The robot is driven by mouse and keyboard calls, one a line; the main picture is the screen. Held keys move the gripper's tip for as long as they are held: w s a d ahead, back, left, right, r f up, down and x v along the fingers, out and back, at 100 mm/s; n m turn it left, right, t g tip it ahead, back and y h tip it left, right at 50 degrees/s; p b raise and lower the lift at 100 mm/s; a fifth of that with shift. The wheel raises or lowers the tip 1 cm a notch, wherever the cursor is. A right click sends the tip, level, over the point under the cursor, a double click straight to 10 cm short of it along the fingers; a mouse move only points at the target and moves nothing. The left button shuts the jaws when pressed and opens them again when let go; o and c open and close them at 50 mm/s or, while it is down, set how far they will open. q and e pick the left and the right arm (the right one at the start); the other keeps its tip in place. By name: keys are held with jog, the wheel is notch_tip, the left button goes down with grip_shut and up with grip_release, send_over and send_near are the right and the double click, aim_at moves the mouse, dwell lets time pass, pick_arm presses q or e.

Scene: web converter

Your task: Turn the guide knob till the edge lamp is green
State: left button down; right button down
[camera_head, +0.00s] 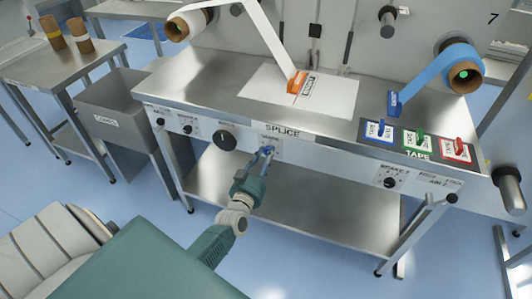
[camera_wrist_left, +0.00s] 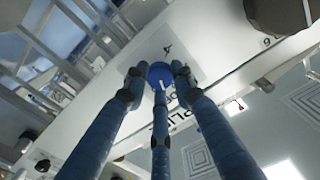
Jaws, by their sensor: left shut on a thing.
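The guide knob (camera_wrist_left: 160,75) is small, round and blue with a white mark. It sits on the front panel under the SPLICE label, beside a small printed label. My left gripper (camera_head: 266,153) reaches the panel there and is shut on the knob. In the left wrist view its fingers (camera_wrist_left: 158,78) are around the knob, which shows between their tips. In the head view the fingers mostly hide the knob. A small green spot (camera_head: 463,74) shows inside the core of the blue roll; I cannot tell whether it is the edge lamp. My right gripper is not in view.
A larger black knob (camera_head: 226,139) is left of the guide knob. Blue, green and red tape holders (camera_head: 417,141) sit on the steel bench (camera_head: 225,85) at the right. A grey bin (camera_head: 115,110) stands at its left. The lower shelf (camera_head: 320,205) is bare.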

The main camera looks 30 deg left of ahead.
pick_arm(q)
jog(key=shift+m, duration=0.5)
jog(key=c, duration=1.4)
grip_release()
jog(key=shift+c, duration=0.2)
jog(key=shift+s, duration=0.15)
jog(key=v, duration=1.1)
jog(key=shift+s+d, duration=0.2)
jog(key=shift+s, duration=0.2)
